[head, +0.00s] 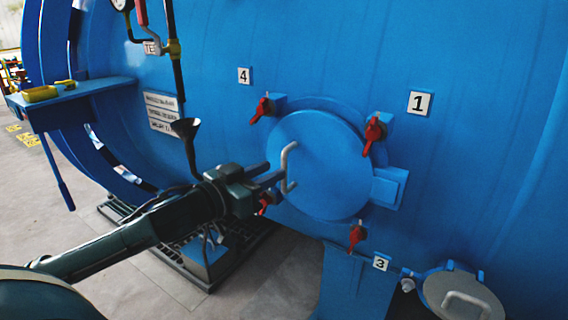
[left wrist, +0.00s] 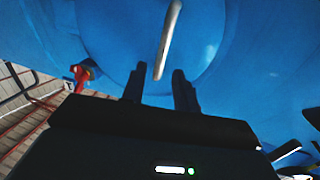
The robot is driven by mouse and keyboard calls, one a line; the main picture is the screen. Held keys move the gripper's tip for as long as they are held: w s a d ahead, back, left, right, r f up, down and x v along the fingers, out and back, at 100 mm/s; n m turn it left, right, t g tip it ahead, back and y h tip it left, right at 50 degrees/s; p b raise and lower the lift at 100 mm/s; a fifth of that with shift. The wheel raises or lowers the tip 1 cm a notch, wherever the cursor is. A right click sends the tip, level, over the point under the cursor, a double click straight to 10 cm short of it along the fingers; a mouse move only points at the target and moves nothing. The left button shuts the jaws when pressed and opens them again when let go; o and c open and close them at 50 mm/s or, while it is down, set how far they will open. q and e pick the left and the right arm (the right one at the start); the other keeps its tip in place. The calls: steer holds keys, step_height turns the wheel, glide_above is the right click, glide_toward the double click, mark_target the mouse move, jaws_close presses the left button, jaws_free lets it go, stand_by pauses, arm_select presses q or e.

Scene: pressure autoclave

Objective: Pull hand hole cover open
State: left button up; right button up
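The round blue hand hole cover (head: 330,178) sits on the blue vessel wall and looks shut; it also fills the upper middle of the left wrist view (left wrist: 205,45). Its bent grey handle (head: 287,160) stands out at the cover's left side. My left gripper (head: 272,180) is beside the handle, its fingers pointing at it. In the left wrist view the two fingers (left wrist: 160,78) are apart, and the handle (left wrist: 169,40) appears ahead, its lower end in line with the gap. I cannot tell whether they touch. My right gripper is not in view.
Red clamp levers (head: 374,133) surround the cover, one close to my left gripper. A blue hinge block (head: 388,187) is at the cover's right. A grey round lid (head: 455,285) is at lower right. A blue shelf (head: 80,92) juts out at left; open floor (head: 160,285) lies below.

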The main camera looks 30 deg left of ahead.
mark_target(282, 165)
arm_select(q)
steer(key=shift+p+x, duration=0.5)
steer(key=shift+x, duration=2.1)
steer(key=shift+c, duration=0.3)
jaws_close()
